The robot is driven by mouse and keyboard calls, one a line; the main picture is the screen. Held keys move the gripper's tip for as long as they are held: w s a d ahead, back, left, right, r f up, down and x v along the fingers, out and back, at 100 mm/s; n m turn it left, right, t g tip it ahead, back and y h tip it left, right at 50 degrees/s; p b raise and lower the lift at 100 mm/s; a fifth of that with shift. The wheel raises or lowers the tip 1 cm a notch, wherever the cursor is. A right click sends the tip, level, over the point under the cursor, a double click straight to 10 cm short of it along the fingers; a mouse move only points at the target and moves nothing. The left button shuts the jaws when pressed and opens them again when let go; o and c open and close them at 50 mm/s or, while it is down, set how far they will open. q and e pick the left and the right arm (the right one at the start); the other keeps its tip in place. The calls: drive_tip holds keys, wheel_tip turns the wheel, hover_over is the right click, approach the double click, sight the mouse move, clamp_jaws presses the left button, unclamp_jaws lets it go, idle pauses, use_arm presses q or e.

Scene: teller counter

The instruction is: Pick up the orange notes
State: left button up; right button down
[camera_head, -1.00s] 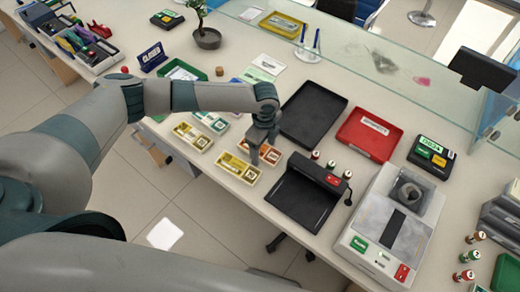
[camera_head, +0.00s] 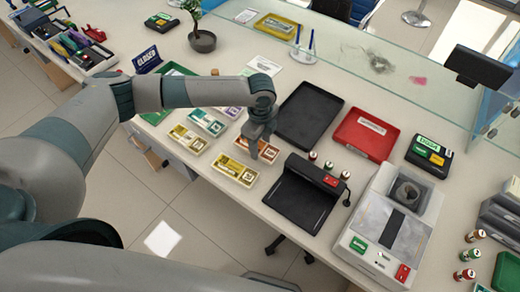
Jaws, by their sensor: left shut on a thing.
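The orange notes (camera_head: 268,149) lie in a small pale tray on the counter, left of the black flatbed device. My left gripper (camera_head: 255,156) reaches down over them from above, its fingers shut on the orange notes. The gripper hides part of the bundle. Whether the notes are clear of the tray cannot be told. My right gripper is not in view.
Yellow notes (camera_head: 233,170) lie in a tray just in front. Teal notes (camera_head: 208,121) and olive-yellow notes (camera_head: 187,138) lie to the left. A black tray (camera_head: 308,114), a red tray (camera_head: 366,132) and a black device (camera_head: 302,202) stand to the right.

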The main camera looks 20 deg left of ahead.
sight(261, 148)
use_arm(q)
wheel_tip(261, 148, up, 7)
drive_tip(key=shift+r+b, duration=0.1)
drive_tip(key=shift+b, duration=0.75)
